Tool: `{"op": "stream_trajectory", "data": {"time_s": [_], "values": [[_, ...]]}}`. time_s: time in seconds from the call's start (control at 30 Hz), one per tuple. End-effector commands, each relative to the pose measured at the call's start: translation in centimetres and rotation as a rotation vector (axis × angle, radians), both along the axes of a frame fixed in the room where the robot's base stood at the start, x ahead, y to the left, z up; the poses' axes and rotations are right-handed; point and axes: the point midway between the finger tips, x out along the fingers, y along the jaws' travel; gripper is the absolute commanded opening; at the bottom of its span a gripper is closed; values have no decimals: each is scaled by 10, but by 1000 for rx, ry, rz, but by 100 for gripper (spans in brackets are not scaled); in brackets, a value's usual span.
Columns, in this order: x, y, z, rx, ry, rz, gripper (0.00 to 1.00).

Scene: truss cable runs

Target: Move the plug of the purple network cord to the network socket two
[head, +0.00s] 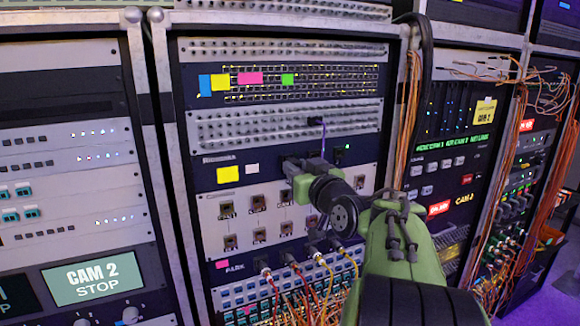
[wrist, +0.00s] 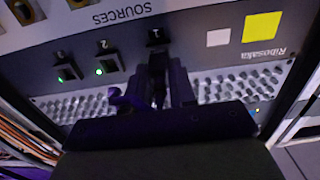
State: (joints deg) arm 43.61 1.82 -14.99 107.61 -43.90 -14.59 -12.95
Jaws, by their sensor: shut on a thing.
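My gripper (wrist: 158,88) is shut on a dark plug (wrist: 157,68) directly at the socket labelled 1. Whether the plug is seated there or just in front of it I cannot tell. Network socket two (wrist: 105,68), under the label 2, looks empty, with a green light beside it. In the head view my gripper (head: 293,170) is against the same panel. A thin purple cord (head: 323,138) rises beside it to a small fitting on the vented strip. My fingers hide most of the plug.
A third socket (wrist: 66,70) with a green light is beside socket two. A yellow label (wrist: 262,27) and a white label (wrist: 218,37) are on the same panel. Brown sockets (head: 258,203) and several coloured cables (head: 322,262) are below. Orange cable bundles (head: 407,120) hang to the right.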

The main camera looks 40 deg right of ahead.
Motion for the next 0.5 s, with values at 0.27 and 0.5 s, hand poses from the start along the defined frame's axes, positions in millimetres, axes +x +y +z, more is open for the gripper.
{"op": "stream_trajectory", "data": {"time_s": [0.27,0.5], "values": [[-16,5,-3,0,-1,0,0],[-29,9,-2,0,-1,0,0]]}}
